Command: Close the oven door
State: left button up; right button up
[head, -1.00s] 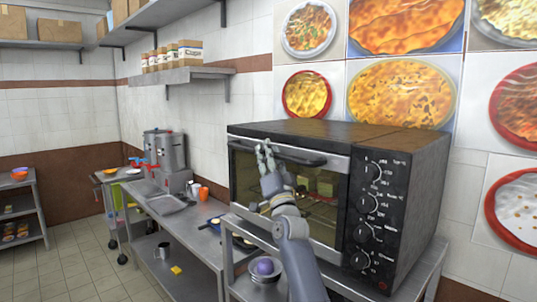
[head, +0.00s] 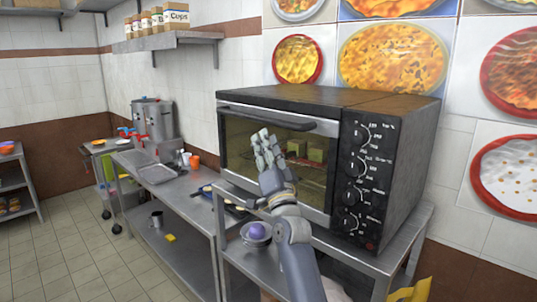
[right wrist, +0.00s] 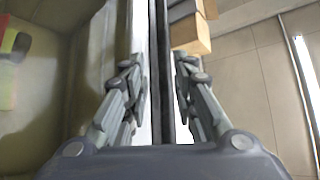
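The black countertop oven (head: 330,100) stands on a steel table. Its glass door (head: 238,145) is upright, flush or nearly flush with the front; I cannot tell if a small gap remains. The dark bar handle (head: 285,121) runs along the door's top. My right gripper (head: 262,137) is in front of the upper glass, just below the handle, pointing up. In the right wrist view my right gripper (right wrist: 158,85) has its fingers apart, with a pale and dark strip showing between them; contact is unclear. My left gripper is not in view.
A bowl with a purple item (head: 257,232) sits on the table's lower shelf. Food boxes show behind the glass. A yellow object (head: 412,290) is at bottom right. The floor at left is clear.

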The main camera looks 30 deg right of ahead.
jog(key=shift+v, duration=1.45)
